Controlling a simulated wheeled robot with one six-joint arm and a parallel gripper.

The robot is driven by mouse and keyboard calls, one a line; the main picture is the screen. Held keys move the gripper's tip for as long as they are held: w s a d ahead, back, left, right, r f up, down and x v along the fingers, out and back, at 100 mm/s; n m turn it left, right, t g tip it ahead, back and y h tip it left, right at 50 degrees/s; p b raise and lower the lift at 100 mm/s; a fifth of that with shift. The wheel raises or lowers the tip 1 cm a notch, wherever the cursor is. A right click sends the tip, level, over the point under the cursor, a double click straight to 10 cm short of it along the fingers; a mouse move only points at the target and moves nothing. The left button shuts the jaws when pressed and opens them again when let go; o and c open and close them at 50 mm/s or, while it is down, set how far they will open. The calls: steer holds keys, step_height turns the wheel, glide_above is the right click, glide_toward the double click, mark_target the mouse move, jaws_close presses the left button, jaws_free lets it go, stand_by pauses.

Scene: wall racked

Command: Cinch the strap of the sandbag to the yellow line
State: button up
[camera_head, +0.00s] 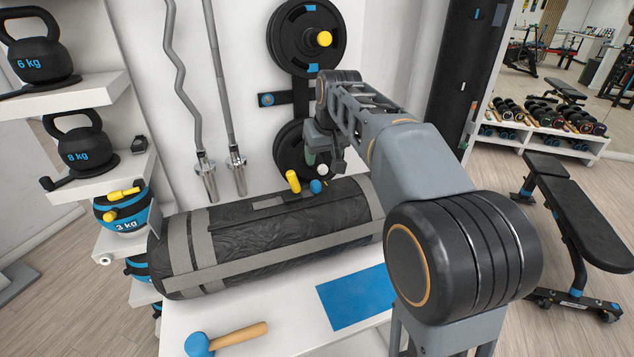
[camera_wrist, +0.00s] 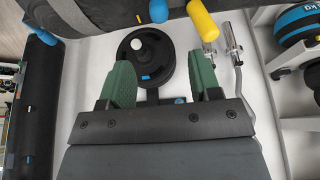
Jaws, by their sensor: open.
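The sandbag (camera_head: 270,238) is a black cylinder with grey straps (camera_head: 179,245), lying on a white bench top. A dark strip (camera_head: 252,213) runs along its upper side. A yellow cylindrical handle (camera_head: 293,181) and a blue knob (camera_head: 316,186) stand at its far side. They also show in the wrist view as a yellow cylinder (camera_wrist: 203,20) and a blue end (camera_wrist: 158,10). I cannot make out a yellow line on the bag. My gripper (camera_head: 322,157) is above and behind the bag's far right part. Its green fingers (camera_wrist: 162,82) are apart and empty.
Black weight plates (camera_head: 303,38) hang on the wall behind my gripper. Two bars (camera_head: 228,110) lean left of them. Shelves with kettlebells (camera_head: 80,145) stand at left. A blue-headed mallet (camera_head: 225,338) and a blue mat (camera_head: 352,297) lie on the bench top's front part.

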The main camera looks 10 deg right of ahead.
mark_target(317, 182)
steer(key=x, duration=1.3)
steer(key=shift+w+f, duration=0.2)
steer(key=shift+c, duration=0.3)
jaws_close()
